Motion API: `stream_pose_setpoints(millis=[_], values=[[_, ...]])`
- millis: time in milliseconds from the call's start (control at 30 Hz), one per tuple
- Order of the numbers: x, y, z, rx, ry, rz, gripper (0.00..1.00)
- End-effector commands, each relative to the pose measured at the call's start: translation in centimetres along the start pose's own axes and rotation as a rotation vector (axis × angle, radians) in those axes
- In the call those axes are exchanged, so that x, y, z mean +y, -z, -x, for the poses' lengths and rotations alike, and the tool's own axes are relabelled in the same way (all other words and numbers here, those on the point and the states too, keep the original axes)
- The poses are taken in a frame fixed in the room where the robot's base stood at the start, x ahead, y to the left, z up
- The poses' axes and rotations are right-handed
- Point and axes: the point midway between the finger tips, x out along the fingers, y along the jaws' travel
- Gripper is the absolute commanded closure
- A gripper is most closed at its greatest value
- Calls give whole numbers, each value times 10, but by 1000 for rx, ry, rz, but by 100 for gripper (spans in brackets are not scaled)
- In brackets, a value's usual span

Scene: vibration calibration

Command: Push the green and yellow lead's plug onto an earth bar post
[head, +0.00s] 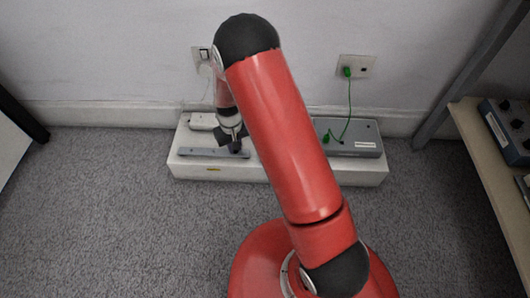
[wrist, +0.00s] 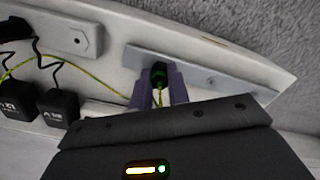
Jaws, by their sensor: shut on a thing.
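The plug (wrist: 158,70), dark green, sits between the purple fingers of my gripper (wrist: 160,80), which is shut on it. The green and yellow lead (wrist: 105,90) runs from the plug off to the left in the wrist view. A pale grey flat bar, apparently the earth bar (wrist: 222,77), lies under the fingertips; the plug overlaps it near its left part. Whether the plug is on a post or just above it cannot be told. In the head view my gripper (head: 233,141) points down over the grey bar (head: 205,153), and the plug is hidden.
The bar lies on a low white plinth (head: 375,171) by the wall. A grey box (head: 362,148) on the right has a green cable (head: 349,105) to a wall socket. A shelf stands at right.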

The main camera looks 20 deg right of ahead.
Motion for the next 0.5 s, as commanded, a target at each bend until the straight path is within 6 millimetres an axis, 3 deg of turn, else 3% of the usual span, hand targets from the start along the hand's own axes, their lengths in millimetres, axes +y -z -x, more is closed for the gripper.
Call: stream_pose_setpoints(millis=[267,300,500], values=[[1,0,-2,-1,-1,-1,100],[1,0,-2,-1,-1,-1,79],[0,0,-2,-1,0,0,57]])
